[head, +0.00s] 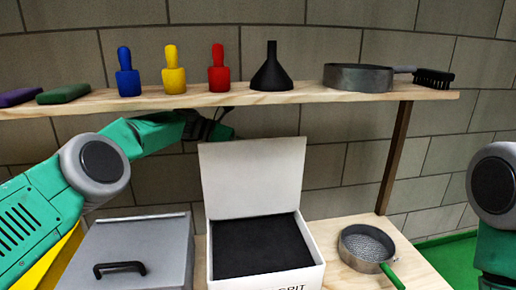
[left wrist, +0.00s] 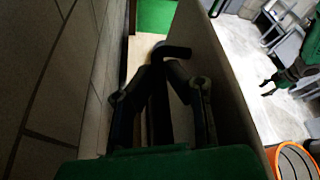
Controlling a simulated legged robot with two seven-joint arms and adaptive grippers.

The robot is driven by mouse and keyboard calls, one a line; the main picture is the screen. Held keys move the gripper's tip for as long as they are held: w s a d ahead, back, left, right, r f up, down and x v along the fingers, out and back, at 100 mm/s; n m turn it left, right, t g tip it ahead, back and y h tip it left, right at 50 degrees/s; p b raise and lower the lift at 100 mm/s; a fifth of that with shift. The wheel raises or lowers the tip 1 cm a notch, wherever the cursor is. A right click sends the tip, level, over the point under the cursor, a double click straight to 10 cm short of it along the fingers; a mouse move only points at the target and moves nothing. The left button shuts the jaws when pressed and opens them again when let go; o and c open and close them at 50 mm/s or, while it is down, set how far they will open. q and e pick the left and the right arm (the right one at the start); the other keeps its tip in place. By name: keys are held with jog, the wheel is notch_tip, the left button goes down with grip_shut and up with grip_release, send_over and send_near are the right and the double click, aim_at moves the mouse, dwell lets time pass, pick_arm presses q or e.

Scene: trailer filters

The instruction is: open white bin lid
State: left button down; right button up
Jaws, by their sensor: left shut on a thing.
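The white bin (head: 312,270) stands on the lower shelf with black material (head: 260,245) inside. Its white lid (head: 252,178) stands upright at the back of the bin, open. My left arm reaches in from the left, and my left gripper (head: 212,128) is behind the lid's top left corner, with its fingertips partly hidden. In the left wrist view my left gripper (left wrist: 162,85) is shut on a dark hooked handle (left wrist: 174,51) beside the lid panel (left wrist: 215,80). My right arm shows at the right edge, but its gripper is out of view.
A grey lidded box (head: 140,245) with a black handle stands left of the bin. The upper shelf (head: 310,95) holds blue, yellow and red pegs, a black funnel (head: 271,75), a pan and a brush.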

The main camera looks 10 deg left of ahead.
pick_arm(q)
jog(key=c, duration=1.9)
grip_release()
jog(key=shift+d, duration=0.1)
jog(key=shift+w+a+r, duration=0.1)
jog(key=shift+a, duration=0.2)
jog(key=a, duration=0.4)
jog(key=s+a, duration=0.1)
jog(key=a, duration=0.4)
jog(key=s+a, duration=0.1)
jog(key=a, duration=0.4)
jog(key=shift+a+r, duration=0.1)
jog(key=shift+r, duration=0.15)
